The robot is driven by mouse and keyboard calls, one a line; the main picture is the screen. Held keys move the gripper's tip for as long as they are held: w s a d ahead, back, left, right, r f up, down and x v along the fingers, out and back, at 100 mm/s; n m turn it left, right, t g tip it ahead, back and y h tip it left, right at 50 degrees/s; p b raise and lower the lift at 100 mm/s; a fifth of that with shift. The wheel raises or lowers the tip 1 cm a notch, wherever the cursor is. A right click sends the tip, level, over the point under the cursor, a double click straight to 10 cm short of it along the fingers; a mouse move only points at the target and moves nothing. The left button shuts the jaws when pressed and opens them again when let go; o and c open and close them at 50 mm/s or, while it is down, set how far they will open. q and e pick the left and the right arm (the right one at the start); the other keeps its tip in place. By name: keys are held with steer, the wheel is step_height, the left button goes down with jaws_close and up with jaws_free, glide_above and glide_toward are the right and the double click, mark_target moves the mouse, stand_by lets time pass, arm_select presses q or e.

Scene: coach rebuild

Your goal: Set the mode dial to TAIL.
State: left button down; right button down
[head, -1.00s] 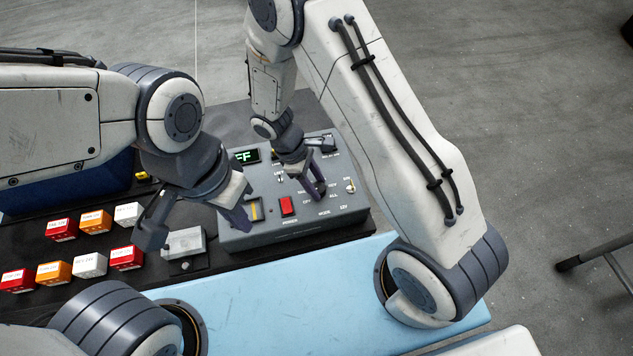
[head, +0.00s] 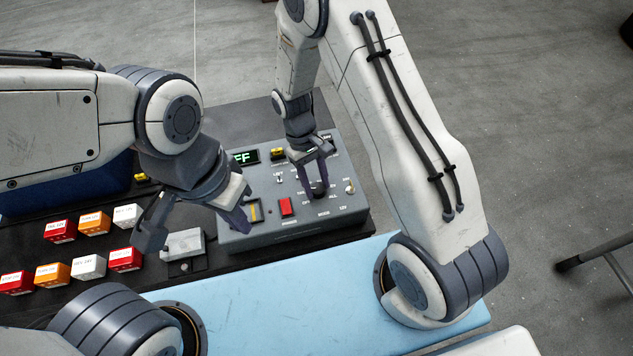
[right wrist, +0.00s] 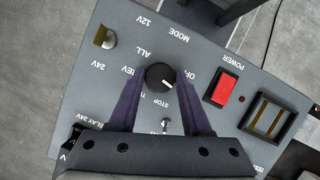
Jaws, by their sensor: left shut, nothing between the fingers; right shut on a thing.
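The mode dial (right wrist: 160,77) is a round black knob with a white pointer mark on the grey tester box (head: 300,226). In the right wrist view the mark points right and slightly down, roughly toward the OFF side; the exact setting is hard to read. My right gripper (head: 318,190) is over the dial, and its purple fingers (right wrist: 160,95) are shut on the dial from both sides. My left gripper (head: 238,218) is shut and empty beside the box's left front.
A red power switch (right wrist: 222,88) and a toggle (right wrist: 105,37) sit near the dial. Several red, orange and white labelled blocks (head: 93,222) stand on the dark mat at left. A grey block (head: 184,243) lies near my left gripper. The light blue surface (head: 290,285) in front is clear.

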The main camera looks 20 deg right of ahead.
steer(key=shift+m, duration=0.3)
steer(key=shift+c, duration=1.8)
jaws_free()
steer(key=shift+w+r, duration=0.1)
steer(key=shift+r, duration=0.05)
steer(key=shift+w+r, duration=0.2)
steer(key=shift+r, duration=0.1)
steer(key=b+v, duration=0.2)
steer(key=v, duration=0.7)
steer(key=shift+r+b, duration=0.3)
steer(key=shift+b, duration=0.05)
